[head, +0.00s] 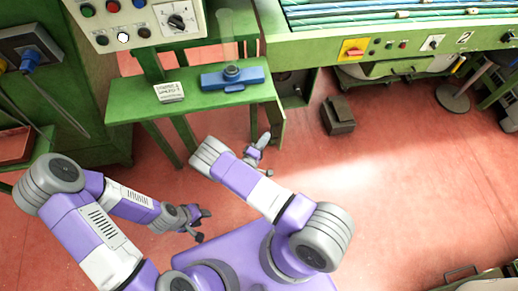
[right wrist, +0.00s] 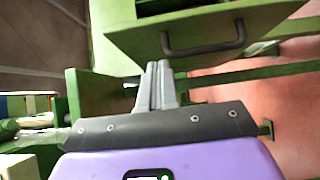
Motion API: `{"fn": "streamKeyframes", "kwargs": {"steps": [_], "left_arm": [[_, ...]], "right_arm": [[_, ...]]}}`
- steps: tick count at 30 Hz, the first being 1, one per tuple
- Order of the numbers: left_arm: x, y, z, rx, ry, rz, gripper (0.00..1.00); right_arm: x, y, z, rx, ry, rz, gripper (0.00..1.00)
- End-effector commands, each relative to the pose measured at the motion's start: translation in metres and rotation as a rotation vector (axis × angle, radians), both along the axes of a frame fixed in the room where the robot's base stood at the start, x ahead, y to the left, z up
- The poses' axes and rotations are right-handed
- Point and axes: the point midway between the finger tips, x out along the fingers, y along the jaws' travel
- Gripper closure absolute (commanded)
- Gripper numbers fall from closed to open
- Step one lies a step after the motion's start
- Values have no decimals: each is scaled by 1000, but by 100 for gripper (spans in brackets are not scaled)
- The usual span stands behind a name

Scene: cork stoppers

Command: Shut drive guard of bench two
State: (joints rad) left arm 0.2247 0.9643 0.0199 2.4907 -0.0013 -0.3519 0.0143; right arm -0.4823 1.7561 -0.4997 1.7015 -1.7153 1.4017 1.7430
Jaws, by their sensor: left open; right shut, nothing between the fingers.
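Bench two is the green machine (head: 375,38) at top right in the head view, with a "2" on its front. Under its left end is a dark opening (head: 291,86). A narrow green panel (head: 276,128), seen almost edge-on, stands out in front of it; it looks like the drive guard, swung open. My right gripper (head: 265,140) is shut and empty, just left of this panel. In the right wrist view its fingers (right wrist: 157,68) point toward green panelling (right wrist: 98,95); contact cannot be told. My left gripper (head: 204,224) is open and empty, low over the floor.
A green side table (head: 130,106) holds a blue device (head: 232,78) and a paper block (head: 169,92). A dark box (head: 338,115) lies on the red floor. In the right wrist view a green front with a black handle (right wrist: 204,50) is above the fingers.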

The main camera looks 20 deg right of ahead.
Motion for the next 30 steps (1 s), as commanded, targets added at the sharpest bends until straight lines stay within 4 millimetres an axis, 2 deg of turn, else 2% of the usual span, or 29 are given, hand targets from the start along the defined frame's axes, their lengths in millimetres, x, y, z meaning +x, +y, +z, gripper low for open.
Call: {"fn": "streamKeyframes", "kwargs": {"steps": [3,10,26,30], "left_arm": [[0,0,-6,0,0,0,57],[0,0,-9,0,0,0,57],[0,0,-10,0,0,0,57],[0,0,-10,0,0,0,57]], "right_arm": [[12,-20,-1,0,0,-3,100],[5,-49,0,-1,2,-3,100],[5,-56,0,1,1,-3,100],[6,-64,0,1,1,-9,100]]}}
